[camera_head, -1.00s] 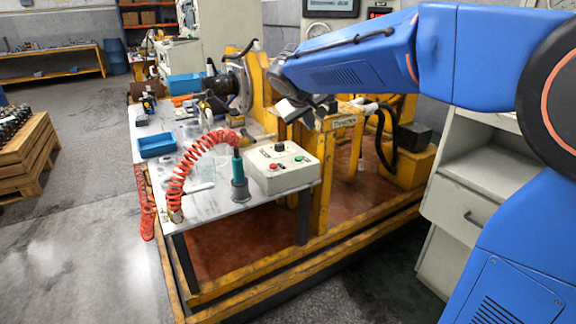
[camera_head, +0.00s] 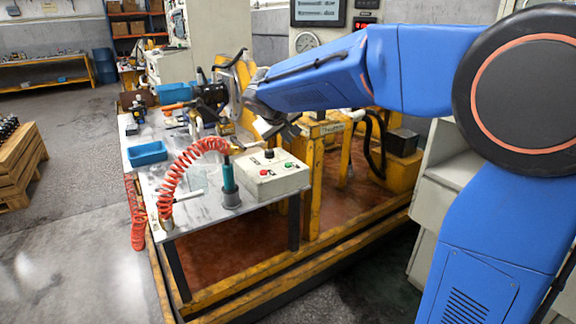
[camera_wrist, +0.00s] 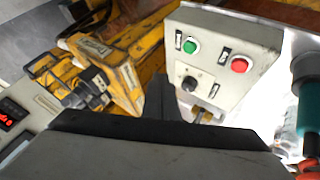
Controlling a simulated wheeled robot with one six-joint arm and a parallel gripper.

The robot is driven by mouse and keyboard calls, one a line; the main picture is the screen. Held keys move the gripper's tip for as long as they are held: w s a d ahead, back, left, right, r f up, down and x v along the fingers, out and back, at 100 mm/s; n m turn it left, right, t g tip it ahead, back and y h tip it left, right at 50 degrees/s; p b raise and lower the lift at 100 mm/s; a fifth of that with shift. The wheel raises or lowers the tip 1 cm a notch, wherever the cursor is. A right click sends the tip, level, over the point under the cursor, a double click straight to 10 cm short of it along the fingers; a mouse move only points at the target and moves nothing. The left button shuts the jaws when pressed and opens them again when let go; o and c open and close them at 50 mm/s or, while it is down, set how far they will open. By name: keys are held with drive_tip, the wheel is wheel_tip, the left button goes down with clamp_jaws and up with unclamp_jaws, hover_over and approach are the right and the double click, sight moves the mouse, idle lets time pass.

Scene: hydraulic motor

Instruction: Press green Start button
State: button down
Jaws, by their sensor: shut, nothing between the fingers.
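The green Start button (camera_head: 289,165) is on the sloped face of a pale grey control box (camera_head: 265,185), at the front right of the metal table. In the wrist view the green button (camera_wrist: 190,46) is near the top, beside a red button (camera_wrist: 239,65) and a black knob (camera_wrist: 189,84). My gripper (camera_head: 280,131) is above and behind the box, apart from it. In the wrist view its dark fingers (camera_wrist: 163,97) are closed and empty, below and left of the green button. No contact with the button shows.
A teal tool (camera_head: 230,185) with a coiled red hose (camera_head: 178,170) stands left of the box. A blue tray (camera_head: 147,153) lies further left. The yellow machine frame (camera_head: 314,185) is close to the right of the box. Open floor (camera_head: 75,240) is at left.

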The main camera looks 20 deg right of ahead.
drive_tip(key=shift+f, duration=2.95)
drive_tip(key=shift+f, duration=0.1)
drive_tip(key=shift+f, duration=0.35)
drive_tip(key=shift+f, duration=0.35)
idle(0.4)
drive_tip(key=shift+r, duration=0.8)
drive_tip(key=shift+r, duration=0.1)
drive_tip(key=shift+r, duration=2.4)
